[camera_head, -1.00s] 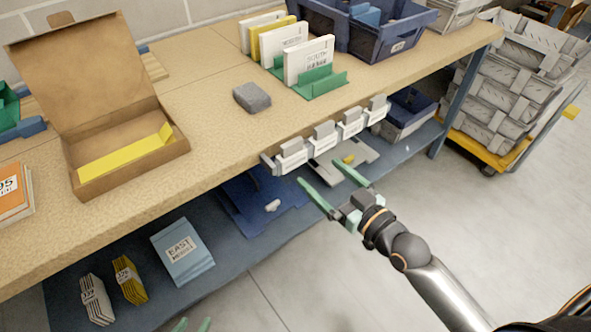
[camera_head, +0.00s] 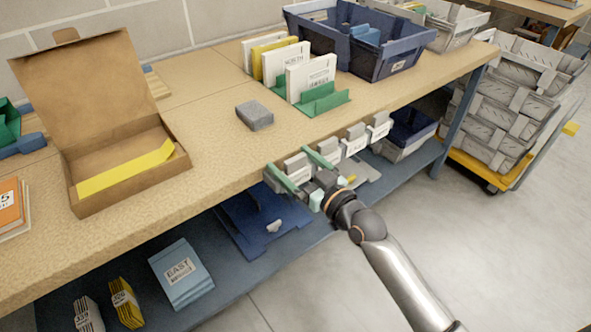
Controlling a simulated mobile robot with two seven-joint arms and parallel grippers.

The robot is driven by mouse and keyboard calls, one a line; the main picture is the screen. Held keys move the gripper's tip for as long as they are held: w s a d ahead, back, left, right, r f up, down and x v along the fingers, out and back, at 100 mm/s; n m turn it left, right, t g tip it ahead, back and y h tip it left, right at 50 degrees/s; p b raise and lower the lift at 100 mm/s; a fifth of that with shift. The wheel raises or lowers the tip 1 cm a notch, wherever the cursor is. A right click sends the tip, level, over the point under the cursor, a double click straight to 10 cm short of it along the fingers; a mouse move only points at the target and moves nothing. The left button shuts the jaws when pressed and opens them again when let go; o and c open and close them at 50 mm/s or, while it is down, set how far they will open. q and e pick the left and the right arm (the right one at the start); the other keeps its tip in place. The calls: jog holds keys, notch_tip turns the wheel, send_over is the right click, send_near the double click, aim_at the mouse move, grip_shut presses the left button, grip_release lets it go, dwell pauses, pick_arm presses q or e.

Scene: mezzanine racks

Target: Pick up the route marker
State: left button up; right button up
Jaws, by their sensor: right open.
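Several white clip-like holders with blank-looking or unreadable labels line the bench's front edge; they may be the route markers, but I cannot tell for certain. The leftmost one (camera_head: 298,168) is between the fingers of my right gripper (camera_head: 289,160), or just behind them. My right gripper is open, its green fingers pointing at the bench edge, and partly hides this holder. I cannot tell whether they touch. Another holder (camera_head: 355,140) is further right along the edge. My left gripper is not in view.
On the bench (camera_head: 215,135) are an open cardboard box (camera_head: 160,178) with a yellow strip, a grey block (camera_head: 254,116), upright cards in a green rack (camera_head: 318,100) and a blue bin (camera_head: 395,60). The lower shelf holds a blue EAST packet (camera_head: 182,272).

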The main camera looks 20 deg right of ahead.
jog(key=shift+x, duration=1.2)
jog(key=c, duration=1.4)
